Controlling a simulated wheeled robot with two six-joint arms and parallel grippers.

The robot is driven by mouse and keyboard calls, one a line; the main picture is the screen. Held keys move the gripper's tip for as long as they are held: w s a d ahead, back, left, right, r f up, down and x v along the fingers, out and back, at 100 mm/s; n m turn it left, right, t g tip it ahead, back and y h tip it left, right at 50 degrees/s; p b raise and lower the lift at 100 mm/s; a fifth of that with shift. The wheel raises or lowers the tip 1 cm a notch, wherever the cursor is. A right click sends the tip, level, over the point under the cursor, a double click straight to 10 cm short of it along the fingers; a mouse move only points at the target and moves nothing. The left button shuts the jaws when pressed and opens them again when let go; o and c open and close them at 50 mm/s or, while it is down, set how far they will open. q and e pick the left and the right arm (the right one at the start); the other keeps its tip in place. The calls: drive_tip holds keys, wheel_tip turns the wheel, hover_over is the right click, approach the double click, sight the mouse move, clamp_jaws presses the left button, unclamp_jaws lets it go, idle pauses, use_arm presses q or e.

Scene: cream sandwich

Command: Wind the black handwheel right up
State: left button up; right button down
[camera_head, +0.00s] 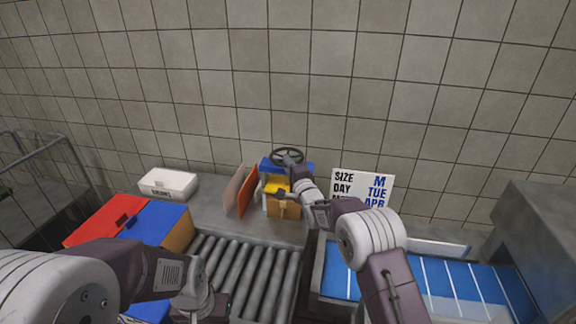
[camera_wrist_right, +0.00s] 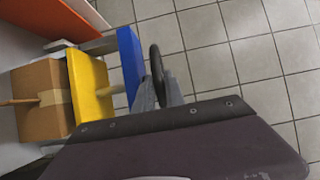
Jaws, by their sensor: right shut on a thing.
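The black handwheel (camera_head: 276,154) sits on top of a small press with a blue top beam (camera_head: 268,166) against the back wall. My right gripper (camera_head: 290,160) is at the handwheel. In the right wrist view, the wheel (camera_wrist_right: 157,62) shows edge-on between the two grey fingers (camera_wrist_right: 158,95), which are shut on its rim. Below the blue beam (camera_wrist_right: 130,62) are a yellow plate (camera_wrist_right: 90,88) and a brown cardboard box (camera_wrist_right: 43,100). The yellow plate looks close against the box; contact is unclear. My left arm is at the lower left; its fingertips are not clear.
An orange panel (camera_head: 249,190) and a pinkish panel (camera_head: 233,190) stand left of the press. A white bin (camera_head: 168,184) is further left, above red and blue box flaps (camera_head: 160,222). A roller conveyor (camera_head: 245,270) lies in front. A SIZE/DAY sign (camera_head: 350,183) stands to the right.

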drive_tip(key=shift+d+r+n+g+y, duration=0.1)
drive_tip(key=shift+d+n+g+y, duration=0.25)
drive_tip(key=shift+n+y, duration=0.3)
drive_tip(key=shift+w+d+r+n+g+y+p, duration=0.1)
drive_tip(key=shift+d+r+n+g+y+p, duration=0.15)
drive_tip(key=shift+n+g+y+p, duration=0.55)
drive_tip(key=shift+f+y+p, duration=0.1)
drive_tip(key=shift+y+p, duration=0.25)
drive_tip(key=shift+p, duration=0.1)
drive_tip(key=shift+f+y, duration=0.2)
drive_tip(key=shift+y, duration=0.1)
drive_tip(key=c, duration=1.7)
unclamp_jaws()
drive_tip(key=shift+d, duration=0.1)
